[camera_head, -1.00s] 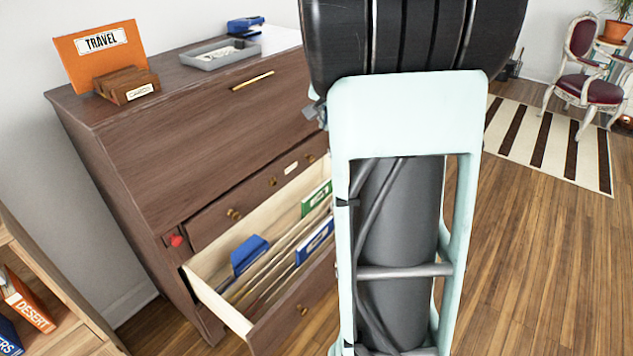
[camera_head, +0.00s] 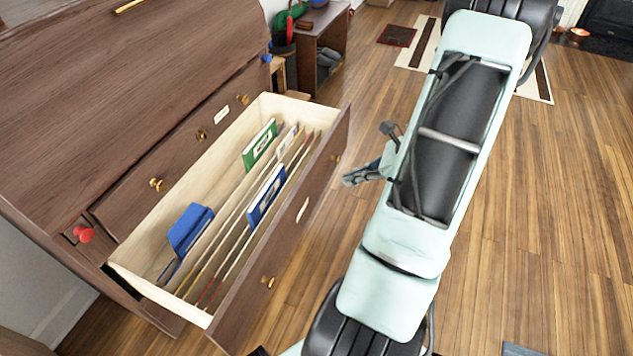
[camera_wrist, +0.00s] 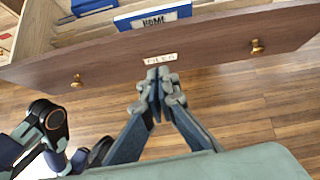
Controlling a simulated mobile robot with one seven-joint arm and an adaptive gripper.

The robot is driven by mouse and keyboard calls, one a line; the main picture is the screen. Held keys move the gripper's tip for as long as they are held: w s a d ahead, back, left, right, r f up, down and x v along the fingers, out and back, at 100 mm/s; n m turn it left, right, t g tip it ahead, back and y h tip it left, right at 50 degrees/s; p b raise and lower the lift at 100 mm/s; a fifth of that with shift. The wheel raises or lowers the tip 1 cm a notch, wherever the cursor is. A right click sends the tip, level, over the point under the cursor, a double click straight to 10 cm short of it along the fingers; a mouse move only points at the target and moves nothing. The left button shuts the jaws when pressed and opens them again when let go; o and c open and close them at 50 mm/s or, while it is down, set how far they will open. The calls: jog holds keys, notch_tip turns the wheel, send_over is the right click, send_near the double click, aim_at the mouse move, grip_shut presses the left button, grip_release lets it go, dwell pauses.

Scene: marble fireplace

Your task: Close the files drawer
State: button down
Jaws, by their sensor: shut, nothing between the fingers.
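The files drawer (camera_head: 318,180) is pulled out of the brown wooden cabinet (camera_head: 150,80). File folders stand in it, among them blue ones (camera_head: 190,228) and a green one (camera_head: 260,143). In the wrist view the drawer front (camera_wrist: 205,45) shows its label (camera_wrist: 160,59) and two brass knobs. My gripper (camera_wrist: 158,78) is shut and empty, with its fingertips just below the label; I cannot tell whether they touch the front. In the head view my gripper (camera_head: 350,180) shows partly, in front of the drawer, with the rest hidden by my arm.
A closed drawer (camera_head: 185,150) with brass knobs sits above the open one. A red knob (camera_head: 83,233) is at the cabinet's left. A small brown side table (camera_head: 315,40) stands beyond.

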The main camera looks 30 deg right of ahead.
jog(key=b, duration=0.3)
send_near(303, 186)
notch_tip(303, 186, down, 4)
jog(key=shift+w+a+f+m+b, duration=0.15)
jog(key=shift+w+a+m+b, duration=0.3)
jog(key=shift+w+a, duration=0.85)
jog(key=shift+w, duration=0.3)
jog(key=w+a+p, duration=0.1)
jog(key=w+a, duration=0.8)
jog(key=w, duration=0.4)
jog(key=w+a+p, duration=0.1)
jog(key=w+a, duration=0.8)
jog(key=w, duration=0.5)
jog(key=shift+w, duration=0.2)
